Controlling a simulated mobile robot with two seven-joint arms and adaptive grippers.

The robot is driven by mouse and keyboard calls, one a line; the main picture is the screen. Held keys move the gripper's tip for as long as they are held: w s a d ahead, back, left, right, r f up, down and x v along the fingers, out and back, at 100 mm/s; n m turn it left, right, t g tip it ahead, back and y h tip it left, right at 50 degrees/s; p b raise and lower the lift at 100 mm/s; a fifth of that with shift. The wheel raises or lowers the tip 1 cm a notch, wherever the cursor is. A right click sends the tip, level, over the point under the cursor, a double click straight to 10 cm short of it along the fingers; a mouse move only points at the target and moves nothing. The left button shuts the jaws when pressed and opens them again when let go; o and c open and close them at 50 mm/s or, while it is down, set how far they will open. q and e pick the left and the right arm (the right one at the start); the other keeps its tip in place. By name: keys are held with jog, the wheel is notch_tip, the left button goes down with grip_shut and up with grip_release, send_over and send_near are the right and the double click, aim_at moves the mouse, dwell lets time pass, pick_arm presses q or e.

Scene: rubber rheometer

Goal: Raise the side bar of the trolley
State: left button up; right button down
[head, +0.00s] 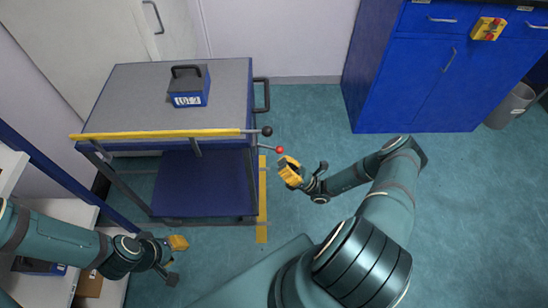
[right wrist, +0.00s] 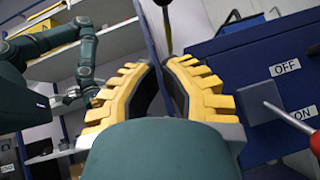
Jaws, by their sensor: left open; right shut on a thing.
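The trolley (head: 120,88) has a grey top and blue lower shelf. Its yellow side bar (head: 160,134) runs level along the near long edge, about top height, on thin grey posts. A black-knobbed lever (head: 267,131) and a red-knobbed lever (head: 280,150) stick out at its right end. My right gripper (head: 284,165) is just right of and below the red knob. Its fingers (right wrist: 160,68) are nearly together; what they hold cannot be made out. The red lever (right wrist: 290,118) is outside them, to the right. My left gripper (head: 178,258) is open, empty, below the trolley's near side.
A blue box (head: 188,86) with a black handle stands on the trolley top. OFF (right wrist: 285,67) and ON labels show beside the levers. A blue cabinet (head: 400,85) stands at upper right, white shelves (head: 60,215) at left. Floor right of the trolley is clear.

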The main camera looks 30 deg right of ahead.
jog(key=shift+v, duration=1.3)
jog(key=a+n+g+y, duration=0.1)
jog(key=a+n+g, duration=0.8)
jog(key=a+g, duration=0.55)
jog(key=s+a+f+n+g+h, duration=0.4)
jog(key=s+a+n+g+h, duration=0.2)
jog(key=s+n+g+h, duration=0.35)
jog(key=w+r+n+t+h, duration=0.4)
jog(key=n+t+h, duration=0.3)
jog(key=n, duration=0.2)
jog(key=shift+w+r+n+h, duration=0.35)
jog(key=shift+w, duration=0.15)
